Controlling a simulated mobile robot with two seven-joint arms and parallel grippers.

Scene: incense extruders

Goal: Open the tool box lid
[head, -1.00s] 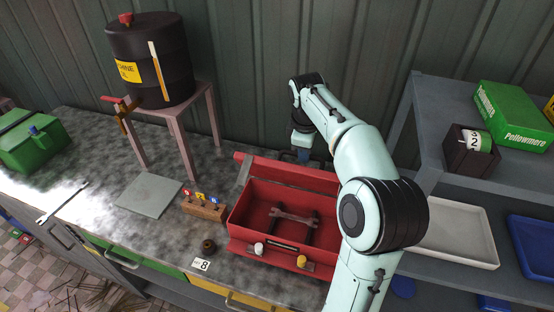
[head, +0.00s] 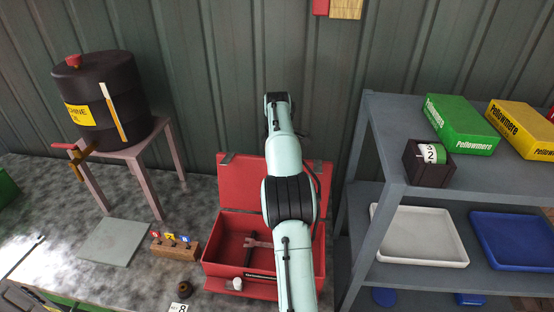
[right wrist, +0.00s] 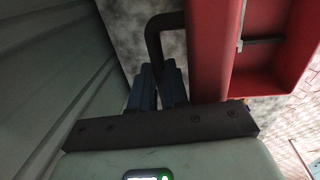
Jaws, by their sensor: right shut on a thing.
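The red tool box (head: 225,268) sits on the bench with its lid (head: 243,185) standing raised at the back. Its interior shows, with a grey wrench inside. My right arm passes in front of the box and lid, and its gripper is hidden in the head view. In the right wrist view my right gripper (right wrist: 158,86) has its blue fingers closed on the dark lid handle (right wrist: 153,40), beside a red panel of the box (right wrist: 213,50). My left gripper is not in view.
A wooden block with coloured tags (head: 174,247) and a grey plate (head: 112,242) lie left of the box. A black drum (head: 108,95) stands on a pink stand. A grey shelf (head: 385,150) with trays stands at right. The corrugated wall is close behind.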

